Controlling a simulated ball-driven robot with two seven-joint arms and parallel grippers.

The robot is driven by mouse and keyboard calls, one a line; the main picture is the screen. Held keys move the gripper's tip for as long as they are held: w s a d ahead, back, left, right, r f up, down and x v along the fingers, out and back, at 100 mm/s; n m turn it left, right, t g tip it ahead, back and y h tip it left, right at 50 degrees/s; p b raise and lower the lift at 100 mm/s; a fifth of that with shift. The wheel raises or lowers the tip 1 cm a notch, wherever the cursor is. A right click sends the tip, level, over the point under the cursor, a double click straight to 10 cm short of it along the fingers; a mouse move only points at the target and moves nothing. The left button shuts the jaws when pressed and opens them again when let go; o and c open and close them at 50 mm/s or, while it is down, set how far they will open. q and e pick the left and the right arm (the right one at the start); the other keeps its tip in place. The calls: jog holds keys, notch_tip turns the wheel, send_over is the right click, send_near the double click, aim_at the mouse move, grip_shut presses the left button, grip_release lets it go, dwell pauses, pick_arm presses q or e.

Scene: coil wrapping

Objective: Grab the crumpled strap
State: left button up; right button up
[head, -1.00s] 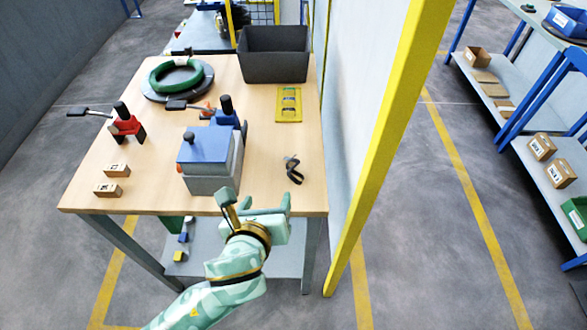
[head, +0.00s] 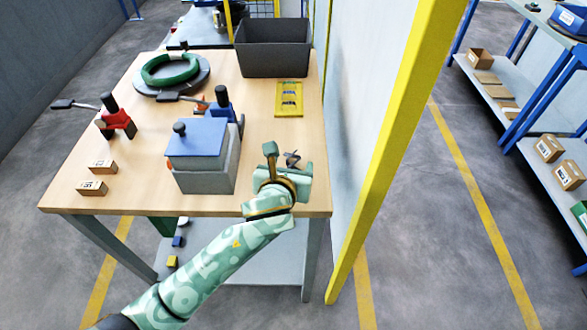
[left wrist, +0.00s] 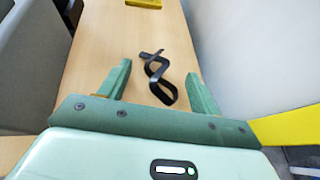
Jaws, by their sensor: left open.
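The crumpled strap (left wrist: 157,77) is a dark, twisted loop lying on the wooden table (head: 270,130). In the left wrist view it lies between and just beyond my two fingers. In the head view only a small part of the strap (head: 292,157) shows behind my gripper. My left gripper (head: 288,160) is open and empty; its spread fingers also show in the left wrist view (left wrist: 158,85), with the strap's near loop reaching toward the gap between them. My right gripper is not in view.
A grey box with a blue lid (head: 200,160) stands left of my gripper. A yellow card (head: 289,99) and a dark bin (head: 272,50) lie farther back. A pale panel with a yellow post (head: 390,130) borders the table's right side. Red and blue tools and a green coil stand left.

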pick_arm(q)
jog(key=shift+x, duration=1.1)
jog(key=shift+s, duration=0.1)
jog(key=c, duration=1.1)
jog(key=shift+r, duration=0.15)
